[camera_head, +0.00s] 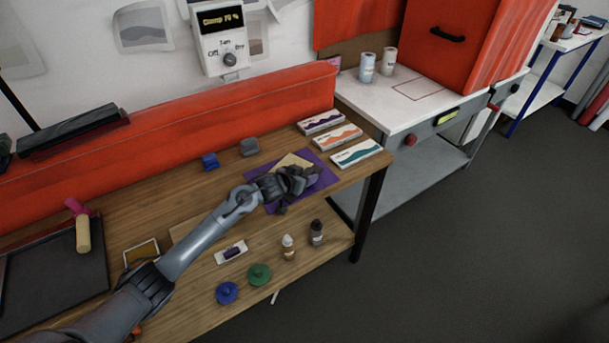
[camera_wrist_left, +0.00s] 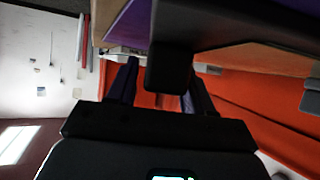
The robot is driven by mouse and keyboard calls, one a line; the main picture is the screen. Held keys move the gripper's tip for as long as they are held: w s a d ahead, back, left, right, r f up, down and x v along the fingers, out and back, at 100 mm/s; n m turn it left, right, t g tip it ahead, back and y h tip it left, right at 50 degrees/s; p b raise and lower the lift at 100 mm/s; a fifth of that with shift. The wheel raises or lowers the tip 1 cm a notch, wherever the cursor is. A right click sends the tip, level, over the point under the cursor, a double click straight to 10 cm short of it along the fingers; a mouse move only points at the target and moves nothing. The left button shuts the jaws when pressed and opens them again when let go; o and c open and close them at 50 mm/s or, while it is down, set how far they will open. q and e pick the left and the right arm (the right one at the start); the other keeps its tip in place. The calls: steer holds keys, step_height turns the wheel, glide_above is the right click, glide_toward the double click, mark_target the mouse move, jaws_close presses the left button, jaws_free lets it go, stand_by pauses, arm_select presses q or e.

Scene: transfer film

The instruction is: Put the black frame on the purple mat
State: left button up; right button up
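The purple mat (camera_head: 318,180) lies near the right end of the wooden table, with a tan patch (camera_head: 293,160) over its upper part. My left gripper (camera_head: 297,182) is above the mat and hides part of it. In the left wrist view, a black block (camera_wrist_left: 171,66) joined to a black bar (camera_wrist_left: 250,20) is between the dark fingers. I cannot tell whether this is the black frame, or whether the fingers grip it. My right gripper is out of view.
Three boxes with wavy prints (camera_head: 355,153) line the table's right end. A blue block (camera_head: 209,160) and a grey block (camera_head: 249,147) are behind the mat. Two small bottles (camera_head: 316,233) and blue and green discs (camera_head: 259,274) stand in front. A dark tray (camera_head: 55,313) is at left.

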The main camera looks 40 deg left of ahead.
arm_select(q)
steer(key=shift+o, duration=0.7)
steer(key=shift+r, duration=0.15)
steer(key=shift+s+r, duration=0.15)
steer(key=p+v, duration=0.3)
steer(key=v, duration=0.8)
steer(key=shift+s, duration=0.2)
steer(key=s+d+f+m+g, duration=0.1)
steer(key=s+d+f+g, duration=0.1)
steer(key=s+d+f, duration=0.35)
steer(key=s+d+f+g, duration=0.25)
steer(key=s+d, duration=0.35)
steer(key=s, duration=0.3)
steer(key=s+d+g, duration=0.2)
steer(key=s+d, duration=0.1)
steer(key=s, duration=0.5)
steer(key=s+d+m+g, duration=0.1)
steer(key=s+d, duration=0.3)
steer(key=s, duration=0.5)
steer(key=shift+s+f+g+h, duration=0.2)
steer(key=shift+f+g+h, duration=0.1)
steer(key=shift+g, duration=0.25)
steer(key=shift+d+r, duration=0.1)
steer(key=shift+r, duration=0.05)
